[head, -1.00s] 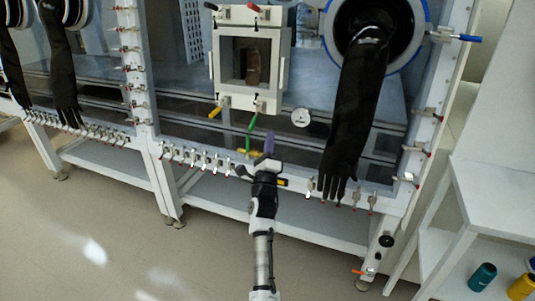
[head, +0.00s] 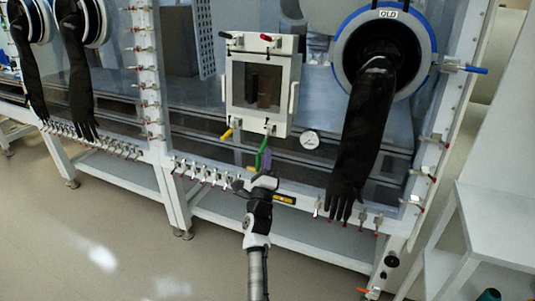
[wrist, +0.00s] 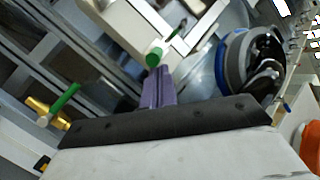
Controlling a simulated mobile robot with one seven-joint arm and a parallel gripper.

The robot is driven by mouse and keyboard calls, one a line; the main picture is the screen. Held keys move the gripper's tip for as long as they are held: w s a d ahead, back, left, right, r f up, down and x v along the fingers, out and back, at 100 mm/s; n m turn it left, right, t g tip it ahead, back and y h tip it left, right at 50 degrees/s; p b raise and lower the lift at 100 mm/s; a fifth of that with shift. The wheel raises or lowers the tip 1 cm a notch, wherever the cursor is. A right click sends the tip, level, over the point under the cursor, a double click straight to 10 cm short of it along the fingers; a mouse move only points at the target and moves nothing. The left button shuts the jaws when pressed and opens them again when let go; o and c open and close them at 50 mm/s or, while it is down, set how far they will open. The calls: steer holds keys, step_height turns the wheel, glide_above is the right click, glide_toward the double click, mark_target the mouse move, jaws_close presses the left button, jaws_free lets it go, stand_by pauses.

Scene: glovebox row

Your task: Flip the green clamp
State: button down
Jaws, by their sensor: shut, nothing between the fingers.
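The green clamp (head: 263,146) sits at the lower right corner of the small white-framed door, its green handle hanging down. In the wrist view the rounded end of the green clamp's handle (wrist: 153,58) faces the camera. My gripper (head: 263,153), with purple fingers, is shut and empty close by the handle's lower part. In the wrist view the closed fingertips of my gripper (wrist: 157,76) lie just below the handle's end. I cannot tell whether they touch it.
A brass valve with its own green handle (wrist: 65,103) is left of my fingers. A yellow clamp (head: 227,134) and red clamp (head: 266,37) are on the door frame (head: 236,119). A black glove (head: 358,145) hangs to the right, and a round gauge (head: 310,140) is between.

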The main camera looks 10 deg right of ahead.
steer(key=r+p, duration=0.2)
steer(key=s+a+r, duration=0.1)
steer(key=shift+g+p, duration=0.4)
